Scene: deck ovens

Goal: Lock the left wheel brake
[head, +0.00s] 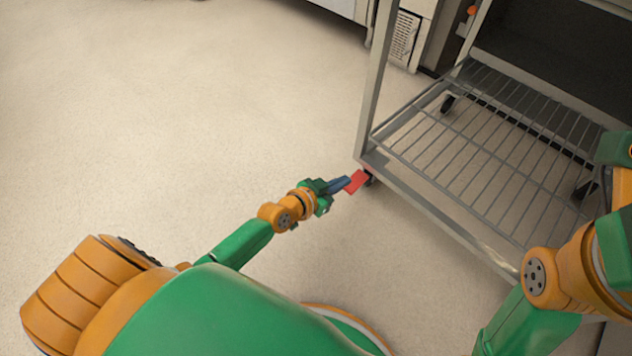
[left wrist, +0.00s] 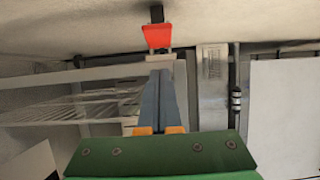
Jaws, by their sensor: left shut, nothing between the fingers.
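The left wheel brake is a red pedal (head: 356,181) at the caster under the near left corner of the wire-shelf rack (head: 368,100). The red pedal also shows in the left wrist view (left wrist: 156,37), just past my fingertips. My left gripper (head: 346,183) is shut and empty, its blue-grey fingers pointing at the pedal. In the left wrist view the closed fingers (left wrist: 159,72) end close to the pedal; I cannot tell whether they touch it. The caster wheel is mostly hidden behind the pedal. My right arm is at the lower right; its gripper is not in view.
The rack's wire bottom shelf (head: 480,140) is empty, and another caster (head: 447,103) stands at its far left. A vented oven-side cabinet (head: 403,38) is behind the rack. The beige floor (head: 180,110) to the left is clear.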

